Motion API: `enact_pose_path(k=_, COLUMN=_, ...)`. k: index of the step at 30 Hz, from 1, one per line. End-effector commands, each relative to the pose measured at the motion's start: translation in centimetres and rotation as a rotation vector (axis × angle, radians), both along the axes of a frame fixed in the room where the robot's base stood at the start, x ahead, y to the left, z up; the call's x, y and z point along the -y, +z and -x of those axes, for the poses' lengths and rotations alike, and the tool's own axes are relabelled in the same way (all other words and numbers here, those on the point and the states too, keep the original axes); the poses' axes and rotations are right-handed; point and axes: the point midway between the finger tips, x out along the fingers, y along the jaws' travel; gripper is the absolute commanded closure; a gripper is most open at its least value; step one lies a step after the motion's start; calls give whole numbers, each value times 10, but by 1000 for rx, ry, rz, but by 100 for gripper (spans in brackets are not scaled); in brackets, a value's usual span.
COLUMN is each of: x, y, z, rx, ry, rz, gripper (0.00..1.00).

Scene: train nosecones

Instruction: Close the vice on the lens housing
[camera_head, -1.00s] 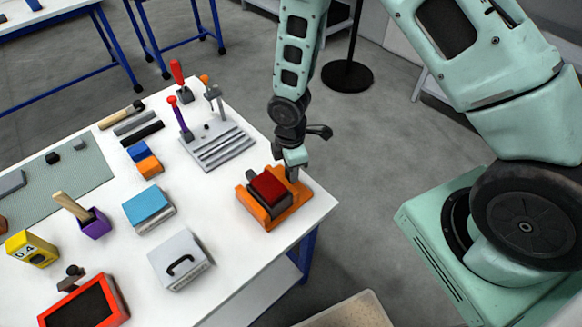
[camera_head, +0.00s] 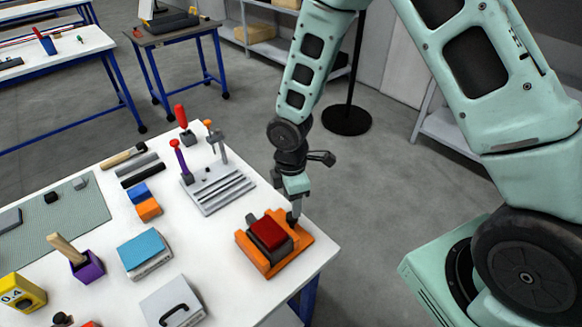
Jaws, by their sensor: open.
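The orange vice (camera_head: 290,256) sits near the right corner of the white table. The red lens housing (camera_head: 268,233) rests in it, between dark jaw parts. My gripper (camera_head: 293,217) points down at the vice's back right side, beside the red housing. Its dark fingers are small in this view and hold nothing that I can see. I cannot tell whether they touch the vice. The vice's handle or screw is not clearly visible behind the fingers.
A grey slotted fixture (camera_head: 222,190) with upright tools stands behind and left of the vice. A blue-topped box (camera_head: 142,252) and a grey box with a handle (camera_head: 172,302) lie to the left. The table's right edge (camera_head: 325,240) is close to my gripper.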

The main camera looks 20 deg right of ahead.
Motion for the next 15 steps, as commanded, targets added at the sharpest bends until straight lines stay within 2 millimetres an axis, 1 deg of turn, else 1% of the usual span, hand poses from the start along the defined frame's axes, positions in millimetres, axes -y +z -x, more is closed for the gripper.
enact_pose_path(k=3, x=1, y=27, z=-3, rx=6, ry=-2, rz=-1, gripper=48)
enact_pose_path(k=9, x=1, y=73, z=-5, rx=6, ry=-1, rz=0, gripper=48)
enact_pose_path(k=12, x=1, y=92, z=-5, rx=6, ry=0, rz=-1, gripper=48)
enact_pose_path(k=15, x=1, y=106, z=-6, rx=4, ry=-1, rz=0, gripper=48)
